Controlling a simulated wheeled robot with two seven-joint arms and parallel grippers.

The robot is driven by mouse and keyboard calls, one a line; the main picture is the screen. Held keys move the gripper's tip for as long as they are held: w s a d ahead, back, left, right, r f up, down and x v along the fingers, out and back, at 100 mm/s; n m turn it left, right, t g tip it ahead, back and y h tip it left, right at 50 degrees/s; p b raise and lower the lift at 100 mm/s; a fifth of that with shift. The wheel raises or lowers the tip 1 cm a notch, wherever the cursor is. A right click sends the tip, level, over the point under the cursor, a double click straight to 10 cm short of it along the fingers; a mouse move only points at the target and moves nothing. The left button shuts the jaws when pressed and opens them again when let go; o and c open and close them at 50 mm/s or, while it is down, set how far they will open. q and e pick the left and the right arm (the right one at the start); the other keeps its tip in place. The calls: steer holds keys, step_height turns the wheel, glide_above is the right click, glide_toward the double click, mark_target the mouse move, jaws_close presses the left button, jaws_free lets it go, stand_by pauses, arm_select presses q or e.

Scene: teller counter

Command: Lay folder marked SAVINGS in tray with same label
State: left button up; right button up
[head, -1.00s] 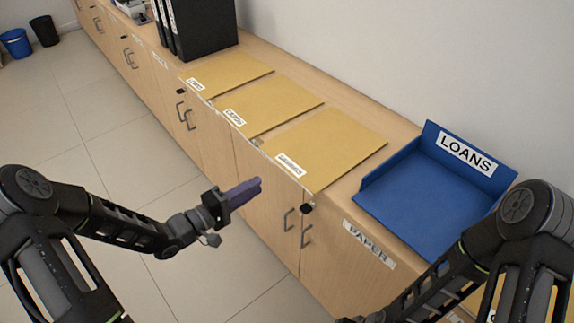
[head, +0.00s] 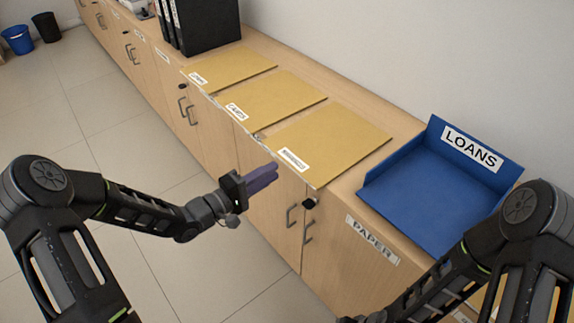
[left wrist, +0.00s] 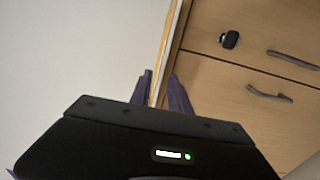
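Three tan folders lie in a row on the counter, each with a white label at its front edge. The nearest folder (head: 335,140) has the longest label (head: 294,160), too blurred to read surely; the middle (head: 275,100) and far (head: 232,68) labels are also small. I cannot tell surely which is SAVINGS. The blue tray (head: 425,200) is marked LOANS; no tray marked SAVINGS is readable. My left gripper (head: 274,173) is just off the nearest folder's front corner. In the left wrist view its purple fingers (left wrist: 162,82) are apart, with a thin tan edge in line between them. My right gripper is out of frame.
Black binders (head: 205,22) stand beyond the folders. A wall runs behind the counter. Cabinet doors with handles (head: 307,232) and a PAPER label (head: 371,240) face the open floor (head: 110,140). My right arm covers part of the counter at lower right.

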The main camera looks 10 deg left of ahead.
mark_target(286, 163)
arm_select(q)
steer(key=shift+b+x, duration=0.55)
steer(key=shift+x, duration=2.15)
jaws_close()
step_height(286, 163, up, 3)
steer(key=shift+f+p, duration=0.1)
steer(key=shift+p, duration=1.05)
steer(key=shift+f, duration=0.1)
steer(key=shift+a, duration=0.1)
